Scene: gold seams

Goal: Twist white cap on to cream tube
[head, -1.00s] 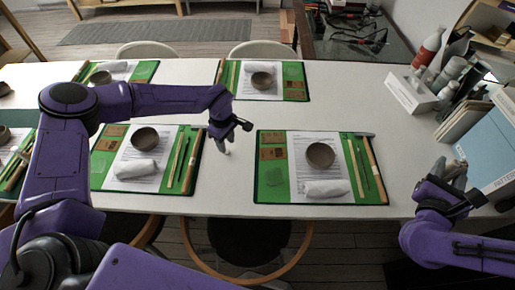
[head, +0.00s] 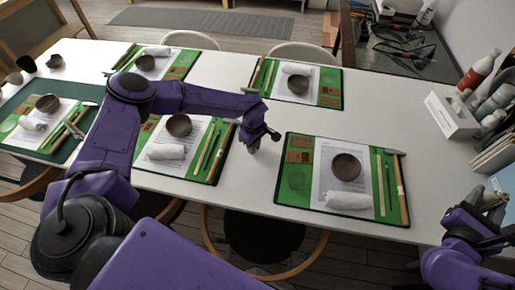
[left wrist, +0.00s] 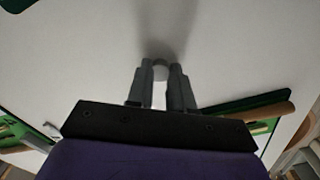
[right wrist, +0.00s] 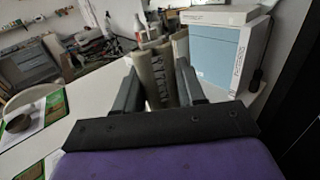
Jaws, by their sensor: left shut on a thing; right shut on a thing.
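My left gripper (head: 258,143) is low over the white table, between two green place mats. In the left wrist view its fingers (left wrist: 160,78) are closed on a small pale round thing (left wrist: 161,71), which looks like the white cap; the fingers hide most of it. My right gripper (head: 490,203) is at the right edge of the head view. In the right wrist view its fingers (right wrist: 160,85) are shut on a greyish cream tube (right wrist: 163,78) with dark print, standing roughly upright in that view. The cap and the tube are far apart.
The white table (head: 395,125) carries several green mats with bowls, rolled cloths and tools. The nearest mat (head: 283,185) lies between my grippers. A white box (head: 450,116) and bottles stand at the right. A blue and white box (right wrist: 225,50) is beyond my right gripper.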

